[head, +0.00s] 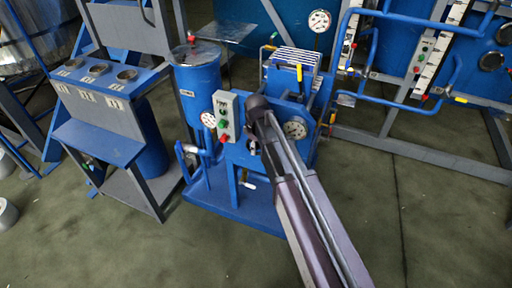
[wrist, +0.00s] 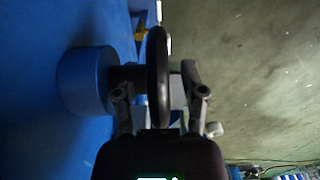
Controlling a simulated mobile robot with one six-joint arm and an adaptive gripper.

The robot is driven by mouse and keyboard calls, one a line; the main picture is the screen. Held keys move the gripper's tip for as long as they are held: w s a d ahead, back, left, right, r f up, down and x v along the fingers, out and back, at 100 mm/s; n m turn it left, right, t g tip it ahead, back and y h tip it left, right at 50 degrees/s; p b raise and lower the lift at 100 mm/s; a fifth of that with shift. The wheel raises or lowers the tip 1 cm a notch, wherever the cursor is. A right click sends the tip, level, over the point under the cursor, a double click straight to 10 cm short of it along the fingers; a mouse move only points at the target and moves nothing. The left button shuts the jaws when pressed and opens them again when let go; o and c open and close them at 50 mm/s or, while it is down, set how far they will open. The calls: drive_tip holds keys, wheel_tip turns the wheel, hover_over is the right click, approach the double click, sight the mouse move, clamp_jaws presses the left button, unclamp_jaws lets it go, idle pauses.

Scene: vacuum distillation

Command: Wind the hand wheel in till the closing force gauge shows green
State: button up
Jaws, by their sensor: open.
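In the wrist view a dark hand wheel (wrist: 157,60) shows edge-on, with a blue cylinder (wrist: 85,80) on its left. My gripper (wrist: 158,85) is open, with one finger on each side of the wheel rim; I cannot tell whether either finger touches it. In the head view my arm lies across the front of the blue press (head: 240,200) and hides the hand wheel and my gripper.
A grey control box (head: 227,115) with green and red buttons stands left of my arm. A blue tank (head: 197,80) and a grey-blue bench (head: 105,90) stand further left. Blue pipe frames (head: 400,100) are at the right. The floor (head: 420,220) is clear at front right.

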clamp_jaws()
drive_tip(key=shift+s+d+f+t+y, duration=0.15)
drive_tip(key=shift+t+y, duration=0.15)
drive_tip(key=shift+y, duration=0.6)
drive_tip(key=shift+t+y+b, duration=0.3)
drive_tip(key=shift+y+b, duration=0.4)
drive_tip(key=shift+y, duration=0.5)
unclamp_jaws()
